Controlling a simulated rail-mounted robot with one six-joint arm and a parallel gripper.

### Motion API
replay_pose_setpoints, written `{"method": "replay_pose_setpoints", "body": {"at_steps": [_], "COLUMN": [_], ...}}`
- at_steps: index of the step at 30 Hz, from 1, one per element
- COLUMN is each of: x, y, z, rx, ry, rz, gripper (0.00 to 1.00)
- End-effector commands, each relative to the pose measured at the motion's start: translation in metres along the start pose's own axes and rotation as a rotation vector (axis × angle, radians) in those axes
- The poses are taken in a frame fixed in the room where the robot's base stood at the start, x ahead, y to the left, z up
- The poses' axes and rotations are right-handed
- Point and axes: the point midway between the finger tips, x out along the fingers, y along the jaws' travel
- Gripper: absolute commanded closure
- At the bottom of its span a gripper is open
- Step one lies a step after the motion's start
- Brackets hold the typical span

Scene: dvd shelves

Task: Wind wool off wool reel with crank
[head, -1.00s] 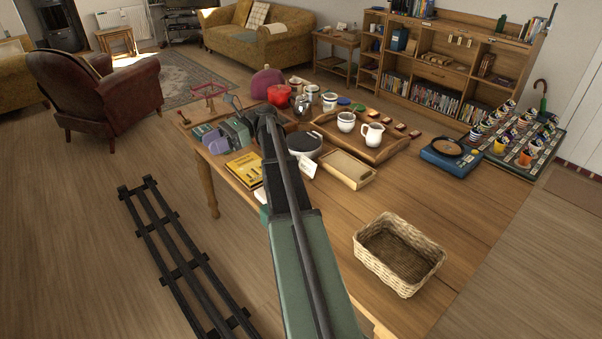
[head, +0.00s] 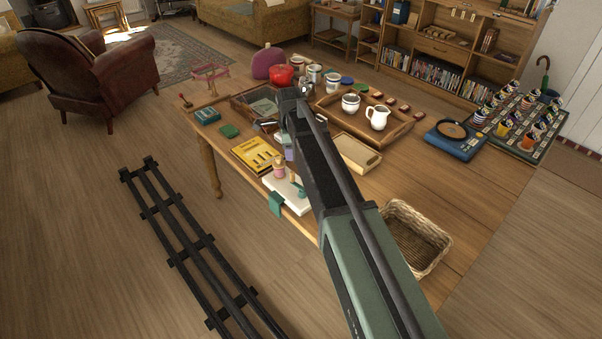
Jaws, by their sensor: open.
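A white board (head: 300,207) lies at the table's near edge. It carries a small pink reel (head: 279,170) and a teal piece that may be the crank; both are small, and the crank's shape is unclear. A teal block (head: 277,204) hangs at the board's front edge. My gripper (head: 279,138) is open above the table, just behind the board and apart from the reel. My own arm hides much of it, and its fingers are hard to make out.
A yellow book (head: 257,155) lies left of the board. Behind are a wooden tray (head: 393,132) with a jug (head: 377,117), and a red pot (head: 281,75). A wicker basket (head: 437,233) stands to the right. Bare table lies right of the basket.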

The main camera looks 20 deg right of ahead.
Motion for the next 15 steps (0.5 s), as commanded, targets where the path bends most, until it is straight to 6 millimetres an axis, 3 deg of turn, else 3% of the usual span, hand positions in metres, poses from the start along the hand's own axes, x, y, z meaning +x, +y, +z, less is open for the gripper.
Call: {"method": "replay_pose_setpoints", "body": {"at_steps": [12,15], "x": [0.092,0.105], "y": [0.0,0.001], "z": [0.0,0.0], "rx": [0.0,0.0], "ry": [-0.002,-0.002], "rz": [0.002,0.002], "gripper": [0.56,0.56]}}
